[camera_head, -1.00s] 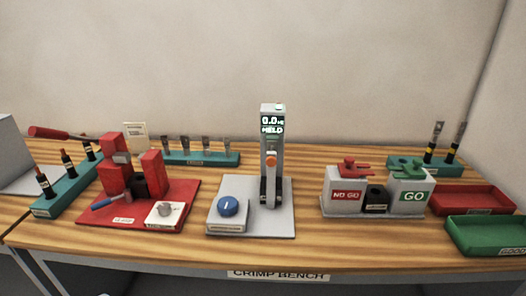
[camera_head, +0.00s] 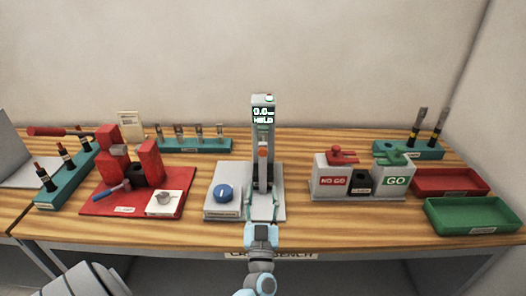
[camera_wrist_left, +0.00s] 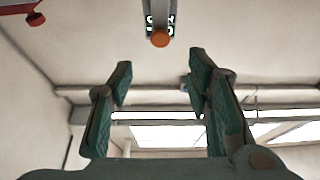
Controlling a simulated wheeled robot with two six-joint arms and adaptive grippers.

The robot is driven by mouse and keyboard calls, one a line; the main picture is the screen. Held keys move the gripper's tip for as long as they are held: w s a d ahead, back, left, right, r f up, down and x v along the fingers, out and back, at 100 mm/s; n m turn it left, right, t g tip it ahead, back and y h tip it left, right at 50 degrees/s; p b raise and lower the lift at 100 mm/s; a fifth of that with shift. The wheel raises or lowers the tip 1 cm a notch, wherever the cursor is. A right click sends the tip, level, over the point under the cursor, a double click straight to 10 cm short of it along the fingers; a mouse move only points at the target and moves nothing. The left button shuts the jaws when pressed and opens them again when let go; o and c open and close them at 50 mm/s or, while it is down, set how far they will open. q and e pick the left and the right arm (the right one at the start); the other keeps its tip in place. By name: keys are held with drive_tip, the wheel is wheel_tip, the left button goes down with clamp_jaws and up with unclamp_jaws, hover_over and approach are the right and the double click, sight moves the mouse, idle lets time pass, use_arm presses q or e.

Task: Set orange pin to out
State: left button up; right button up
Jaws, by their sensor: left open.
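The orange pin (camera_head: 263,152) sits on the front of the upright grey tester column (camera_head: 263,183), below its lit display (camera_head: 263,115). In the left wrist view its round orange end (camera_wrist_left: 160,38) shows beyond and above the fingertips, roughly centred between them. My left gripper (camera_head: 262,191) is open and empty in front of the column's lower part, below the pin. Its two green fingers (camera_wrist_left: 160,68) stand apart in the wrist view, not touching the pin. The pin's shaft is hidden from the front. My right gripper is not in view.
A blue knob (camera_head: 223,193) is just left of my gripper on the tester base (camera_head: 228,213). A red fixture (camera_head: 148,160) stands left. The NO GO and GO blocks (camera_head: 333,180) stand right, beside red (camera_head: 450,181) and green (camera_head: 480,214) trays.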

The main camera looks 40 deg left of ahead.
sight(263, 153)
use_arm(q)
drive_tip(key=x, duration=1.4)
drive_tip(key=shift+r, duration=0.15)
drive_tip(key=shift+s, duration=0.1)
clamp_jaws()
